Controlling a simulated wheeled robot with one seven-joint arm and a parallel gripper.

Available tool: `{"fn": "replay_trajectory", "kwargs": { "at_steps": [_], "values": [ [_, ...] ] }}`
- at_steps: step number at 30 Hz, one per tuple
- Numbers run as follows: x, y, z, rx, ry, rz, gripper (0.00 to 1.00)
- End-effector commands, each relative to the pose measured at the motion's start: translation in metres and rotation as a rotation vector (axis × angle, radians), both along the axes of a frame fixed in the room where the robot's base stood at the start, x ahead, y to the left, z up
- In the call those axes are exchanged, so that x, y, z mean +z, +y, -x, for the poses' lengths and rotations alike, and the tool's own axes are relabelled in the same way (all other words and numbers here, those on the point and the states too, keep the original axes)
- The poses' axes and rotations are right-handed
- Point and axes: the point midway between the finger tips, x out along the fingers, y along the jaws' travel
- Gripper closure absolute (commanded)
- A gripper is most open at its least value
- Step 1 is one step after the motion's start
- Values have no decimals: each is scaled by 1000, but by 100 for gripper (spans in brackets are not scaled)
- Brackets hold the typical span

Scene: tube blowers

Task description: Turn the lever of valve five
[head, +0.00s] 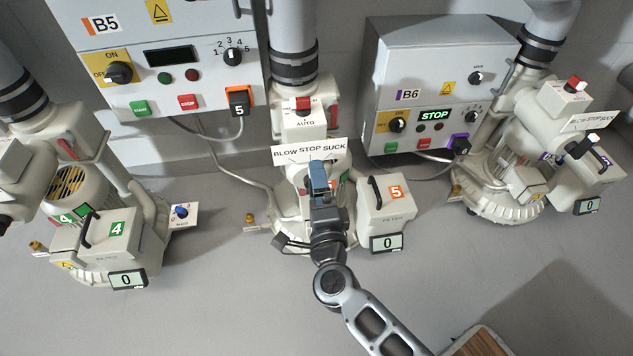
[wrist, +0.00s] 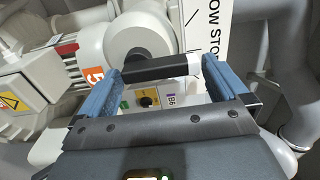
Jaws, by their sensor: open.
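Valve five is on the middle blower, marked by an orange 5 label (head: 396,192) and a white BLOW STOP SUCK plate (head: 310,152). Its lever is hidden behind my gripper (head: 319,178) in the head view. In the wrist view, the black lever bar (wrist: 158,67) lies crosswise between the two blue fingertips of my gripper (wrist: 165,70), in front of a dark round hub (wrist: 148,42). My gripper is open, with one finger at each end of the bar. I cannot tell whether the fingers touch it.
Control box B5 (head: 165,52) stands behind left and box B6 (head: 432,85), showing STOP, behind right. Blower 4 (head: 95,240) is at the left and another blower (head: 520,180) at the right. The filter box (head: 383,218) of blower five sits just right of my gripper. The front floor is mostly clear.

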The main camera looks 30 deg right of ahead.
Motion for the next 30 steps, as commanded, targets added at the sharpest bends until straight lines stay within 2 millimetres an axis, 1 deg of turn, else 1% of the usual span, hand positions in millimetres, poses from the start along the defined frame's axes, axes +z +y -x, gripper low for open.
{"fn": "replay_trajectory", "kwargs": {
  "at_steps": [1,6,12,17,30],
  "values": [
    [1,4,8,2,3,-1,0],
    [1,15,34,1,2,-2,0],
    [1,24,56,1,1,0,0],
    [1,27,61,1,-2,-1,0],
    [1,27,61,1,0,-1,0]
  ]
}}
